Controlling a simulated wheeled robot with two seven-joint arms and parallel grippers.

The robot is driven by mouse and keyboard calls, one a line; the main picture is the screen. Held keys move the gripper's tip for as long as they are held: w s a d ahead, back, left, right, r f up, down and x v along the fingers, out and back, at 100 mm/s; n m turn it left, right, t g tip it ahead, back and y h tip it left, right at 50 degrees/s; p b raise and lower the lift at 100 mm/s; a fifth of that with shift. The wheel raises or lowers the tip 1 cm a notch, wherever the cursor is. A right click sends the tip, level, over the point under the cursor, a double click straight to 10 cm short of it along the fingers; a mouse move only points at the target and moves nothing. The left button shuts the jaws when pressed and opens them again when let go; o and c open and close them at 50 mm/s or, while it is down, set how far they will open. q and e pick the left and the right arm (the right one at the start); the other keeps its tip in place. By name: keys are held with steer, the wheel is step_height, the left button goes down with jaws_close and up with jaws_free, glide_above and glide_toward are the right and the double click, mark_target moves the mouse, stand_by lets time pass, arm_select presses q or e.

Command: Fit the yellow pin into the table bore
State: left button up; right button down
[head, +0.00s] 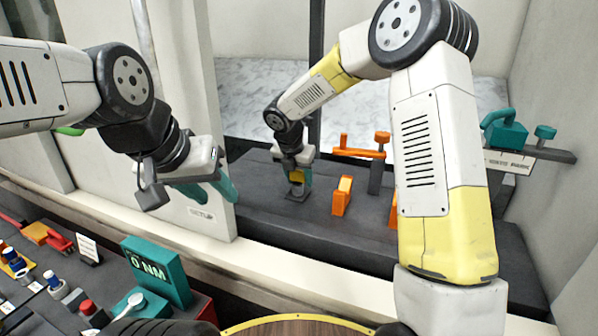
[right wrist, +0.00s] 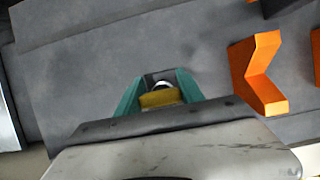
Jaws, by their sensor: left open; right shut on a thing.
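My right gripper (head: 297,180) reaches down over the dark grey table (head: 255,200) and is shut on the yellow pin (head: 297,177). In the right wrist view the yellow pin (right wrist: 159,98) sits between the two teal fingers (right wrist: 157,95). A pale ring (right wrist: 162,84) and a small dark block (head: 296,193) show directly below the pin. The bore itself is hidden, and I cannot tell how far the pin is in it. My left gripper (head: 205,190) is open and empty, with teal fingers in front of the pale post.
Orange upright pieces (head: 342,196) and an orange clamp (head: 360,149) stand right of the pin. A teal vice-like tool (head: 505,133) is at the far right. A teal torque display (head: 155,270) and small tools occupy the bench at the lower left.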

mark_target(297, 170)
steer(key=c, duration=0.7)
jaws_free()
steer(key=shift+o, duration=0.2)
steer(key=v, duration=0.7)
steer(key=shift+s+r, duration=0.15)
steer(key=shift+r, duration=0.15)
